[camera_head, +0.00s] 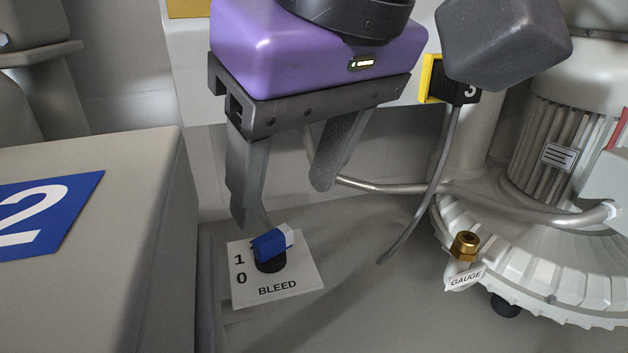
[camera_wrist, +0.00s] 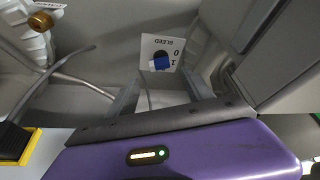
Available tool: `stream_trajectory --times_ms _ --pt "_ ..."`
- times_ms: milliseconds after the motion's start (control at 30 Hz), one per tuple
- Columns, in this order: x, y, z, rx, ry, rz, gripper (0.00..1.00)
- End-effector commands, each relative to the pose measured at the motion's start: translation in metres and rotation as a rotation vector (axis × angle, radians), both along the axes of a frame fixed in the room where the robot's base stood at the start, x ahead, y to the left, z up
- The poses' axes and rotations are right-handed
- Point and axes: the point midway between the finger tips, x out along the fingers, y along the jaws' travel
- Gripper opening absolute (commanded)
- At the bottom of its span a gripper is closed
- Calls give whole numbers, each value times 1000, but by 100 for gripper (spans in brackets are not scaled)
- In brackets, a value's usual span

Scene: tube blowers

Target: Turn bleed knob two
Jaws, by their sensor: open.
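The bleed knob (camera_head: 272,245) is blue with a white end and sits on a black base on a white plate (camera_head: 302,274) marked 1, 0 and BLEED. A blue sign with a 2 (camera_head: 45,212) is on the grey block to its left. My gripper (camera_head: 285,205) is open and empty, with its fingers pointing down above and behind the knob, apart from it. My gripper (camera_wrist: 165,105) touches nothing there.
The grey block (camera_head: 150,190) stands close at the left of the plate. A ribbed blower (camera_head: 550,270) with a brass fitting (camera_head: 465,243) and a GAUGE tag is at the right. A thin grey tube (camera_head: 430,195) hangs to the right of my gripper. The floor right of the plate is clear.

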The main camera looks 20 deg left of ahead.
Motion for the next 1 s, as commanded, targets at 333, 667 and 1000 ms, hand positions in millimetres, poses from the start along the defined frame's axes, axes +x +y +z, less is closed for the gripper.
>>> stream_trajectory --times_ms 333,667,1000 --pt "8 13 -39 -2 1 0 60" --pt "15 25 -71 0 -1 0 60" --pt "15 25 -72 0 -1 0 60"
